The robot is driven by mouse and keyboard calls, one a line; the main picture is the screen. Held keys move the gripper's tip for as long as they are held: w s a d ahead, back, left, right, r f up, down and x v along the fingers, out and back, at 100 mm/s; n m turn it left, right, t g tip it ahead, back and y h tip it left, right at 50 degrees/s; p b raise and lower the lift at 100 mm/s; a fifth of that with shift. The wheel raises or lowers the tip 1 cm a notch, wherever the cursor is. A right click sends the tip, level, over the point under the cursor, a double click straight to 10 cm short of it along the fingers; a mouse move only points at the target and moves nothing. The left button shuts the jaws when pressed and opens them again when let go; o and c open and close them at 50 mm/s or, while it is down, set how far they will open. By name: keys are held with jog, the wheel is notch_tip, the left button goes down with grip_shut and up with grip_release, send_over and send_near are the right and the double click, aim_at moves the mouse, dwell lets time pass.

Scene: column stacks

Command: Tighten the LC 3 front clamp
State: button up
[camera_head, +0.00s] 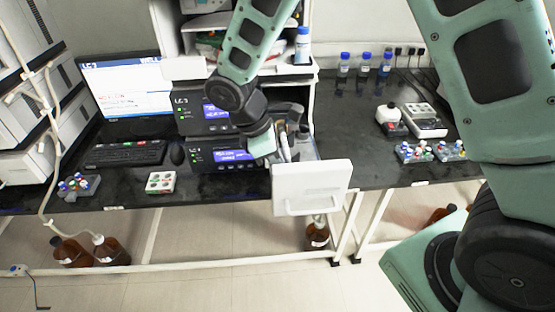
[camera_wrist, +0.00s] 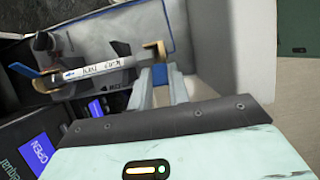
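The LC 3 stack (camera_head: 205,120) stands on the dark bench, with blue screens and its white door (camera_head: 312,180) swung open toward me. In the wrist view a labelled column (camera_wrist: 110,75) lies across the open compartment. A tan clamp (camera_wrist: 152,54) is at its right end, and a clamp with a blue lever (camera_wrist: 24,70) is at its left end; I cannot tell which is the front one. My gripper (camera_head: 283,143) reaches into the compartment. Its fingertips (camera_wrist: 158,76) are close together, just below the tan clamp. Whether they touch it or hold anything is unclear.
The white door panel (camera_wrist: 250,45) stands close on the right of my gripper. A monitor (camera_head: 123,88), keyboard (camera_head: 125,153) and mouse (camera_head: 177,154) are left of the stack. Vial racks (camera_head: 418,151) and blue-capped bottles (camera_head: 363,64) stand at right, with some bare bench between.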

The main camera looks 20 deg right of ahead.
grip_shut()
jog(key=shift+d+r+y, duration=0.1)
jog(key=shift+y, duration=0.2)
jog(key=y, duration=0.1)
jog(key=d+y+p, duration=0.1)
jog(key=r+t, duration=0.1)
jog(key=shift+s+d+y+p, duration=0.25)
jog(key=shift+y+p, duration=0.15)
jog(key=y+p, duration=0.1)
jog(key=d+y+p, duration=0.1)
jog(key=shift+s+r+t+p, duration=0.1)
jog(key=shift+s+t+p, duration=0.05)
jog(key=shift+t+p, duration=0.2)
jog(key=shift+s+d+t+y+p, duration=0.1)
jog(key=shift+d+t+y+p, duration=0.25)
jog(key=shift+y+p, duration=0.55)
jog(key=shift+f, duration=0.2)
jog(key=o, duration=0.6)
grip_release()
